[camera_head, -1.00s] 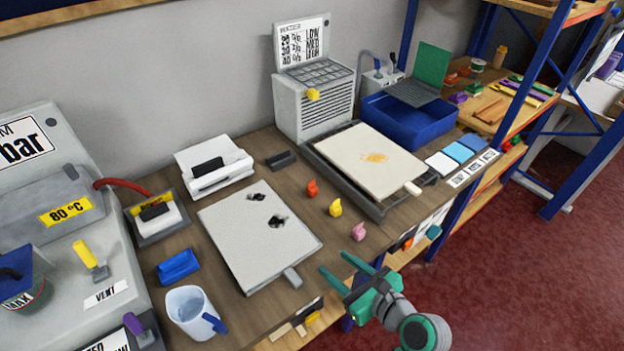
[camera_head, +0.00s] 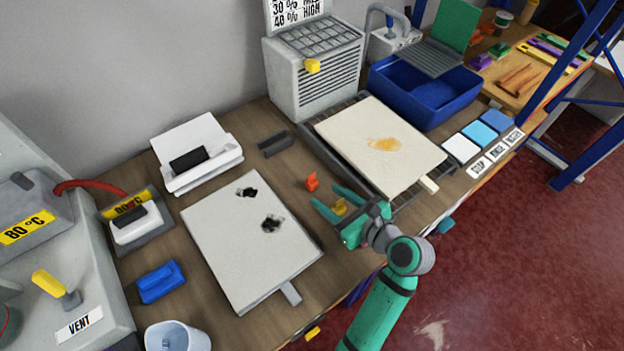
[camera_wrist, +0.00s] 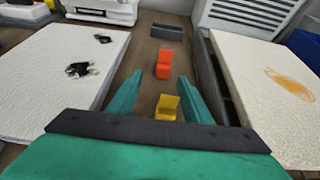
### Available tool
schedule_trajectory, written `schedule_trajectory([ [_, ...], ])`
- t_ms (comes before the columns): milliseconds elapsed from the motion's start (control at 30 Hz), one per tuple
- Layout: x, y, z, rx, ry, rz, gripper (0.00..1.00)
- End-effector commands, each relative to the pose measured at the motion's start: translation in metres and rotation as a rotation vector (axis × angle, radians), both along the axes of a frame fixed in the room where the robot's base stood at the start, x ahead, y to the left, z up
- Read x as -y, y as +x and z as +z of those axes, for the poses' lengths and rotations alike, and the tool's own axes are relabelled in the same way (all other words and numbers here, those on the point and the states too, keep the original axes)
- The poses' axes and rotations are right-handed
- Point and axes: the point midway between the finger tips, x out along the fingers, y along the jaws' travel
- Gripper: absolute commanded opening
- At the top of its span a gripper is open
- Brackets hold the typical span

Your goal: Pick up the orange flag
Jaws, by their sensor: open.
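The orange flag (camera_head: 312,181) is a small orange-red piece on the brown bench, between the white board with dark spots and the stained cream board. In the wrist view the orange flag (camera_wrist: 163,64) stands beyond my fingertips, near the middle line. My gripper (camera_head: 328,197) is open, its two green fingers pointing at the orange flag. A yellow flag (camera_head: 339,206) lies between the fingers, apart from both in the wrist view (camera_wrist: 167,107). The pink flag is hidden in the head view, where my gripper and arm now are.
The white board (camera_head: 240,260) is left of my gripper; the cream board (camera_head: 360,140) in its dark tray is right. A dark grey holder (camera_head: 276,144) lies behind the orange flag. Bare bench separates them.

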Motion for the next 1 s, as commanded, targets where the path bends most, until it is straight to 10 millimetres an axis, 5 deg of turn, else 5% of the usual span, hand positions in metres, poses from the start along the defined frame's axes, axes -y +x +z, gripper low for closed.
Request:
schedule_trajectory([
  [633,-0.032,0.055,-0.027,0.000,0.000,-0.001,0.45],
  [1000,-0.036,0.061,-0.030,0.001,0.000,-0.004,0.41],
])
